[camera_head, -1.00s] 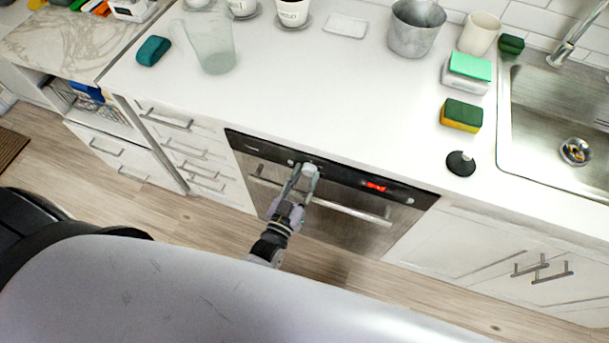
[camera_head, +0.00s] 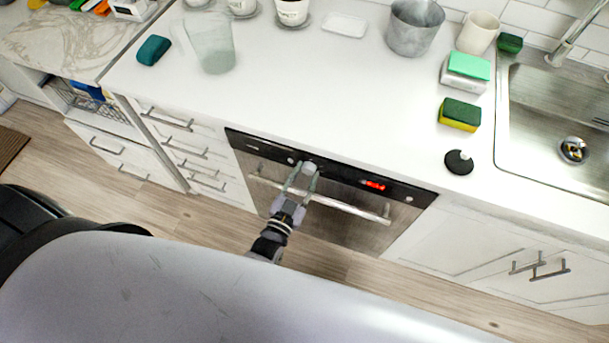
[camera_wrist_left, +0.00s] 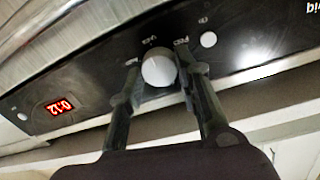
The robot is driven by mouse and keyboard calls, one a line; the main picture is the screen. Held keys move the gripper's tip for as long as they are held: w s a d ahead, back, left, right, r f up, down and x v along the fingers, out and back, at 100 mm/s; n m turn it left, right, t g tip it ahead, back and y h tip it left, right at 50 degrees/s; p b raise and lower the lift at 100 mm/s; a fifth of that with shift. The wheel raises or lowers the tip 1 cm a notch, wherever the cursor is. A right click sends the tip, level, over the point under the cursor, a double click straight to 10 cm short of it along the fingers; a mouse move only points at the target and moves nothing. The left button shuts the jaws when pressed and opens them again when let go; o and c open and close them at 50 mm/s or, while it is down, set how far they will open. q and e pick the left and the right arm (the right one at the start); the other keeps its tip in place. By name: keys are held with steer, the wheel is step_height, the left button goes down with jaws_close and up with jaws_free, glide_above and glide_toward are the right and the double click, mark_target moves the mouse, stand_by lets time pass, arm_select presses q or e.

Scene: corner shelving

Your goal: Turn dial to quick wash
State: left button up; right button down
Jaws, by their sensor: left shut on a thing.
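The dial (camera_head: 309,167) is a round white knob on the black control strip of the built-in dishwasher (camera_head: 330,215). In the left wrist view the dial (camera_wrist_left: 158,69) stands out from the strip, with small white lettering around it that I cannot read well. My left gripper (camera_head: 305,174) reaches up to the strip and is shut on the dial. In the left wrist view its fingers (camera_wrist_left: 158,82) lie on either side of the knob. A red lit display (camera_head: 374,185) is right of the dial. My right gripper is not in view.
A steel handle bar (camera_head: 345,207) runs below the strip, close to my left gripper. The white counter (camera_head: 300,90) juts out above, with a black sink stopper (camera_head: 459,162) and sponge (camera_head: 460,114) near the sink (camera_head: 550,120). Floor in front is clear.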

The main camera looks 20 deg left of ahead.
arm_select(q)
steer(key=o, duration=1.1)
steer(key=shift+o, duration=0.2)
steer(key=s+a, duration=0.1)
steer(key=s, duration=1.1)
steer(key=shift+a, duration=0.1)
